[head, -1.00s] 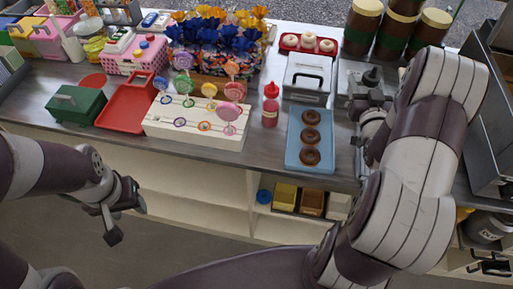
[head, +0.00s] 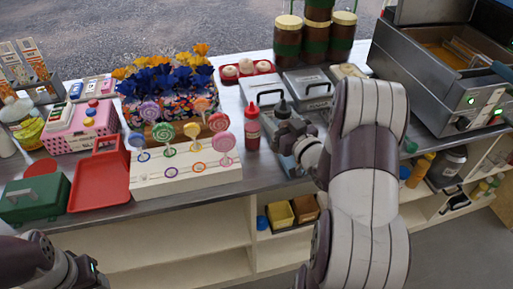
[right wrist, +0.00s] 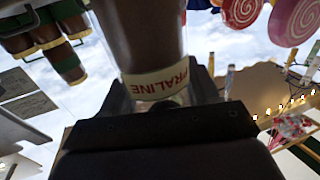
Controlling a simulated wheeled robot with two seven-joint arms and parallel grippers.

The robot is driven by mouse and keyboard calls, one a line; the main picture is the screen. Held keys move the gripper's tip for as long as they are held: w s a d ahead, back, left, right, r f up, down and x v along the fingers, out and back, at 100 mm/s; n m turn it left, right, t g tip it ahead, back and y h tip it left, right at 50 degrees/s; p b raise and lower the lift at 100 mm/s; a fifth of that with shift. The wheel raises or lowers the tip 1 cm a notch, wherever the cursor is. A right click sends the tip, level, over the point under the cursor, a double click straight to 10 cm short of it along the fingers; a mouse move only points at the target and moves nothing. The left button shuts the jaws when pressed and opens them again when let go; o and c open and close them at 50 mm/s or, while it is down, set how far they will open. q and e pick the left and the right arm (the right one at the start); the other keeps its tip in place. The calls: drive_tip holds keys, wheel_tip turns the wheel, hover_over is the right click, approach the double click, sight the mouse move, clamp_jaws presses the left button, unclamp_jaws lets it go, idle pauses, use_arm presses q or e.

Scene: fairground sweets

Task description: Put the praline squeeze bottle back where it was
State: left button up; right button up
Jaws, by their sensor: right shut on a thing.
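The praline squeeze bottle is brown with a cream label reading PRALINE; it fills the upper middle of the right wrist view (right wrist: 150,40). My right gripper (right wrist: 165,95) is shut on it. In the head view only the bottle's dark nozzle end (head: 282,107) shows clearly above my right gripper (head: 286,130); the gripper hides the rest. The bottle looks roughly upright, just right of the red squeeze bottle (head: 252,130). I cannot tell whether its base touches the counter. My left gripper (head: 85,272) is at the lower left edge, partly cut off, its jaws unclear.
Steel lidded tubs (head: 262,90) stand behind the held bottle. A lollipop stand (head: 190,183) is to the left, with a red tray (head: 98,185) and green box (head: 35,198). A fryer (head: 440,85) stands at right.

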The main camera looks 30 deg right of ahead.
drive_tip(key=w+a+f, duration=0.1)
drive_tip(key=f, duration=0.1)
drive_tip(key=a+f, duration=0.2)
drive_tip(key=w+a+f, duration=0.1)
drive_tip(key=f, duration=0.2)
drive_tip(key=shift+w+a+f, duration=0.1)
drive_tip(key=shift+w+a, duration=0.25)
drive_tip(key=shift+a, duration=0.05)
drive_tip(key=shift+s+f+b, duration=0.1)
drive_tip(key=shift+b, duration=0.2)
drive_tip(key=o, duration=0.3)
drive_tip(key=shift+f, duration=0.1)
drive_tip(key=o, duration=0.4)
drive_tip(key=shift+o, duration=0.2)
